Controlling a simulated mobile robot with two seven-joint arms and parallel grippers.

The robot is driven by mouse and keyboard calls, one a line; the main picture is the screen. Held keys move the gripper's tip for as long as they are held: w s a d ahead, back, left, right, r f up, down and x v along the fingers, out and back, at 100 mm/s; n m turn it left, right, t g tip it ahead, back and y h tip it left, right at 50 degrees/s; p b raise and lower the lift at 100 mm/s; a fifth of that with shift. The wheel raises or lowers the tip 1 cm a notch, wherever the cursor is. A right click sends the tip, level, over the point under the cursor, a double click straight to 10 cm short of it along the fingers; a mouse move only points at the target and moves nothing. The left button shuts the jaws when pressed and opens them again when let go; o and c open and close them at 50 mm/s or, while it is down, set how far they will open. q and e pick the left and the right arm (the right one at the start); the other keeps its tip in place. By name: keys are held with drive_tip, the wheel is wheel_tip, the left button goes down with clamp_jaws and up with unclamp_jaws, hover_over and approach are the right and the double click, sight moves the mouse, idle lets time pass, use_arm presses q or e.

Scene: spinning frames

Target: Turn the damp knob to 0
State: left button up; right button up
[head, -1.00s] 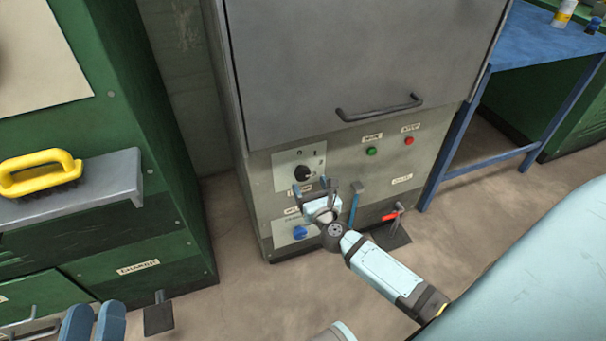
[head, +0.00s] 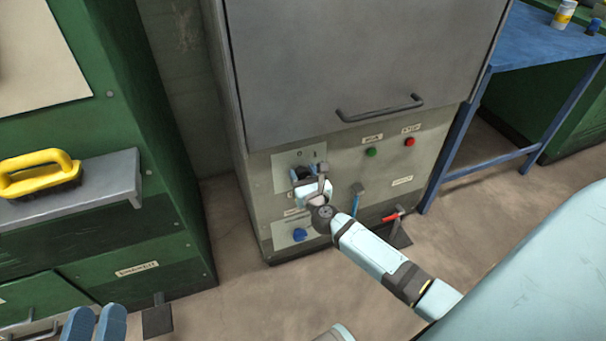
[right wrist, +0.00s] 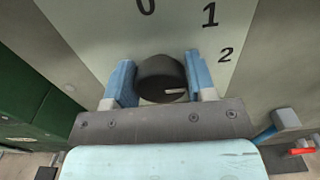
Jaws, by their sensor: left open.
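A black round knob (right wrist: 160,78) sits on a pale plate marked 0, 1 and 2. Its short white mark lies at the right side of its face. My right gripper (right wrist: 161,82) has one blue finger on each side of this knob; whether both press on it is unclear. In the head view, my right gripper (head: 309,174) partly covers the knob. A blue knob (head: 299,234) sits lower on the same grey cabinet. I cannot read either knob's label. My left gripper (head: 95,323) shows two blue fingers at the bottom left, apart and empty.
The cabinet front also has a green button (head: 371,152), a red button (head: 409,142), a bar handle (head: 380,108) and a blue lever (head: 356,200). A red-handled pedal (head: 394,216) stands low at right. A yellow brush (head: 40,174) lies on the left shelf.

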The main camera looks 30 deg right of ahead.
use_arm(q)
drive_tip(key=shift+r, duration=0.15)
